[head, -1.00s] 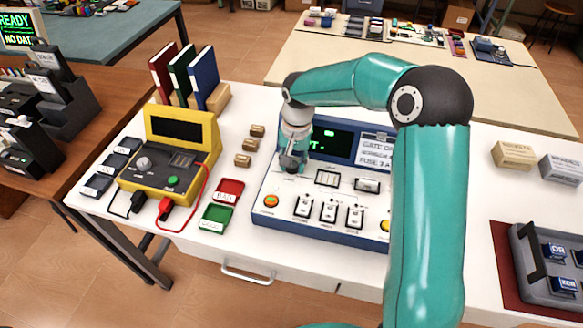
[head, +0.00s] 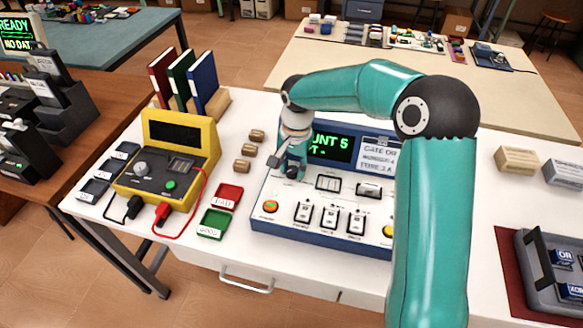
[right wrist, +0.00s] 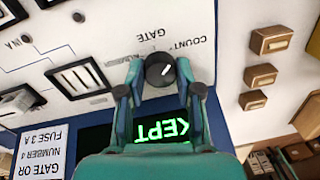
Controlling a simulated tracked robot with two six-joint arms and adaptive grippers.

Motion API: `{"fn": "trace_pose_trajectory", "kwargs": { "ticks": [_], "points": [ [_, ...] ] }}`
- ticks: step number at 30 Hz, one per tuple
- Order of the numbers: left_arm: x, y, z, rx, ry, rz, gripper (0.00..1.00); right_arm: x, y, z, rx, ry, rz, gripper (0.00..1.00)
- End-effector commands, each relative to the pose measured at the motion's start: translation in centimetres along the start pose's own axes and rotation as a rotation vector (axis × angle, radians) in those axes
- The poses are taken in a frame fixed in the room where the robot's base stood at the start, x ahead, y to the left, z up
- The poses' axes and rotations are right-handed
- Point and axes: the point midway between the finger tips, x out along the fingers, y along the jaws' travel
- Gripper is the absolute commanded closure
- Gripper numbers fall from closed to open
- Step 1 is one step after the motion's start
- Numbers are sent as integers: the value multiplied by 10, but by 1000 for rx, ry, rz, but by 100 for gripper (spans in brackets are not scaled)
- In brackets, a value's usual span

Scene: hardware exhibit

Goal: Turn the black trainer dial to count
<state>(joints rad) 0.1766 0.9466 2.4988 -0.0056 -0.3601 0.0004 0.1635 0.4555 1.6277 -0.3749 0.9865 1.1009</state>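The black trainer dial (right wrist: 158,72) sits on the white panel of the blue-edged trainer (head: 322,240). In the right wrist view it lies between my fingertips, and its white mark points up and right, towards the COUNT label (right wrist: 192,46). The GATE label (right wrist: 158,34) is above it. My right gripper (right wrist: 160,66) is closed in around the dial, one finger at each side. In the head view my right gripper (head: 288,166) largely covers the dial. My left gripper is out of view.
A yellow meter (head: 203,136) with red and black leads stands left of the trainer. Red (head: 227,196) and green (head: 214,223) trays and small wooden blocks (head: 242,165) lie between. Switches (head: 329,215) line the trainer's front. A grey tray (head: 528,262) is at right.

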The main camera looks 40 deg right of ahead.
Motion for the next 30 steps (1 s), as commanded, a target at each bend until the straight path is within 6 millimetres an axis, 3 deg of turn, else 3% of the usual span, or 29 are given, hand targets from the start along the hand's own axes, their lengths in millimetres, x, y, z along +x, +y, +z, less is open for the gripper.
{"fn": "trace_pose_trajectory", "kwargs": {
  "ticks": [1,4,17,30],
  "points": [
    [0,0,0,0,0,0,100,0,0,-1,1,1,0,56],
    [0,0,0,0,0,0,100,0,0,0,1,0,0,41],
    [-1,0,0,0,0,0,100,-8,-1,0,-1,2,-3,41],
    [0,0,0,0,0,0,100,-87,-1,-1,0,3,-5,41]
  ]
}}
